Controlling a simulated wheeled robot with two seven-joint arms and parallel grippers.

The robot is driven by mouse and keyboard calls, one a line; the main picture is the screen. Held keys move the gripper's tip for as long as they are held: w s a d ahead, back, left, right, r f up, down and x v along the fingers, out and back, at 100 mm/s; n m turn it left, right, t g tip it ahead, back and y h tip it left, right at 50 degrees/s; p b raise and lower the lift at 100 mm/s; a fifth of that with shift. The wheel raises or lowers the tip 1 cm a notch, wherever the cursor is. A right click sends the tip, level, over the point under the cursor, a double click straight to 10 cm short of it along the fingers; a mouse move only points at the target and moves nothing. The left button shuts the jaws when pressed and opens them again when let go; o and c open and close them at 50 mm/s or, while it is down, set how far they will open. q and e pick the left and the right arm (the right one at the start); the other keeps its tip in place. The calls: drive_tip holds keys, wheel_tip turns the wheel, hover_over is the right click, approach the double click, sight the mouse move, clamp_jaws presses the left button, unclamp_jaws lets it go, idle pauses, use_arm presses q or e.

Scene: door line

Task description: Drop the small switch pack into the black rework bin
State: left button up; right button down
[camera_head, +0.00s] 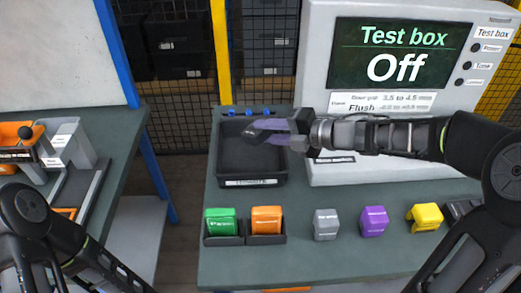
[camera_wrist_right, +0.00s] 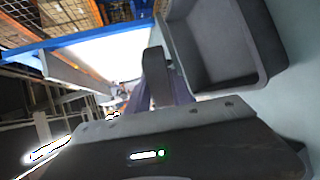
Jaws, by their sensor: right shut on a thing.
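The black rework bin (camera_head: 237,168) sits on the grey-green bench, left of the test box, with a label on its front. My right gripper (camera_head: 262,132) reaches in from the right and is over the back part of the bin. Its pale purple fingers are shut on the small switch pack (camera_wrist_right: 155,78), which looks dark grey in the right wrist view. In that view the bin (camera_wrist_right: 262,40) lies to the right of the pack, its inside bare. My left arm comes in at the lower left; its gripper is out of the picture.
The test box (camera_head: 400,55) reads "Off" behind my right arm. Green (camera_head: 220,221) and orange (camera_head: 266,219) blocks sit in black holders. Grey (camera_head: 326,225), purple (camera_head: 374,221) and yellow (camera_head: 425,217) blocks stand in a row to the right. A second bench is at the left.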

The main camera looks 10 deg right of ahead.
drive_tip(key=shift+f, duration=1.85)
drive_tip(key=shift+f+b, duration=0.3)
drive_tip(key=shift+f, duration=1.6)
drive_tip(key=shift+f+b, duration=0.6)
drive_tip(key=shift+b, duration=0.05)
drive_tip(key=c, duration=1.1)
unclamp_jaws()
